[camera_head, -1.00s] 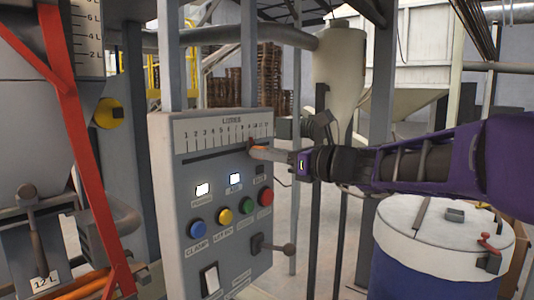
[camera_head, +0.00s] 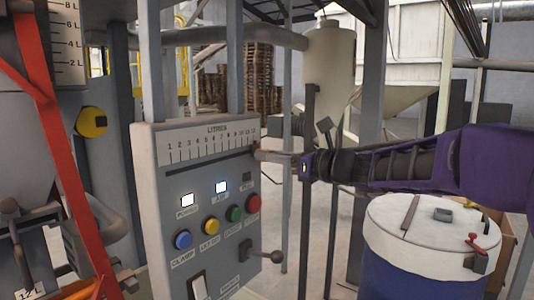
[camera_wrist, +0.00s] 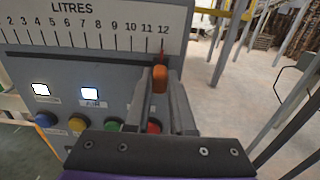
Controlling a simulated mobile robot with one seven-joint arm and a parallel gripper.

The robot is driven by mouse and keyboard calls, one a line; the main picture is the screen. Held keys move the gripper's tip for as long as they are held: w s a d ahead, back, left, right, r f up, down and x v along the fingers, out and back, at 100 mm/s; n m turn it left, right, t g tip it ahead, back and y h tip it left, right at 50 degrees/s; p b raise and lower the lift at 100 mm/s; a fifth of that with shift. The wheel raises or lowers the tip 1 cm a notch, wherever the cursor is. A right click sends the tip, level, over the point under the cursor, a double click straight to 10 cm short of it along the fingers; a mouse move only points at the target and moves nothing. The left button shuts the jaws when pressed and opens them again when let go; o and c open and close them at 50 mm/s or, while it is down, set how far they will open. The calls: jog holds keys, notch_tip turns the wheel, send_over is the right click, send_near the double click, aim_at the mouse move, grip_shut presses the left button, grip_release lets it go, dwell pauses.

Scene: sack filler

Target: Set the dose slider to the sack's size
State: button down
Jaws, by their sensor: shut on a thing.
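The dose slider is an orange knob (camera_wrist: 160,78) at the right end of the LITRES scale (camera_wrist: 88,22). Its thin red pointer stands at about the 12 mark in the wrist view; the exact alignment is hard to judge. My gripper (camera_wrist: 161,88) is shut on the knob, one finger on each side. In the head view my gripper (camera_head: 272,155) is at the right edge of the control panel (camera_head: 150,200), just below the scale, and largely hides the knob.
The panel carries blue, yellow, green and red buttons (camera_head: 253,203), lit displays (camera_head: 187,201) and a lever (camera_head: 262,254). A blue drum with a white lid (camera_head: 425,225) stands under my arm at right. A red frame bar (camera_head: 70,190) crosses the left side.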

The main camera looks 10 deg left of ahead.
jog(key=shift+w+d, duration=0.15)
jog(key=c, duration=0.8)
grip_release()
jog(key=shift+w, duration=0.1)
jog(key=shift+o, duration=0.2)
jog(key=v, duration=1.7)
jog(key=shift+s, duration=0.25)
jog(key=shift+d, duration=0.1)
